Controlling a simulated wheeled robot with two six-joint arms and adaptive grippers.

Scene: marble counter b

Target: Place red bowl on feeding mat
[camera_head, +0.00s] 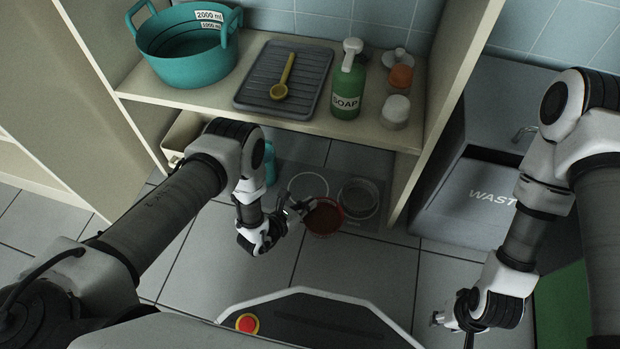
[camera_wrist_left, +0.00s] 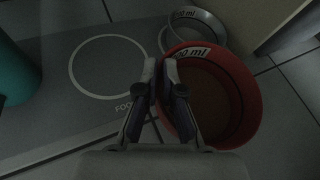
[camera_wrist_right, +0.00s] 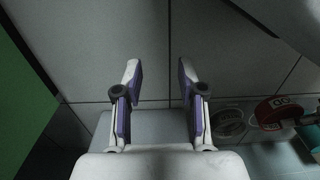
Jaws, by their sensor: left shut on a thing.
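The red bowl (camera_head: 323,219) is on or just above the floor tiles at the front edge of the grey feeding mat (camera_head: 335,160). My left gripper (camera_head: 303,207) is shut on the bowl's left rim; in the left wrist view the fingers (camera_wrist_left: 162,88) pinch the wall of the bowl (camera_wrist_left: 235,75). The mat (camera_wrist_left: 60,50) has an empty white circle left of the bowl. A metal bowl (camera_head: 358,196) stands on the mat's right side. My right gripper (camera_wrist_right: 158,85) is open and empty, far right of the mat; the red bowl also shows in the right wrist view (camera_wrist_right: 278,112).
The mat lies beneath a shelf holding a teal tub (camera_head: 185,55), a grey tray with a yellow spoon (camera_head: 284,78), a green soap bottle (camera_head: 348,88) and jars. A teal object (camera_head: 270,165) stands at the mat's left. The shelf's right panel and a waste bin (camera_head: 470,205) bound the right side.

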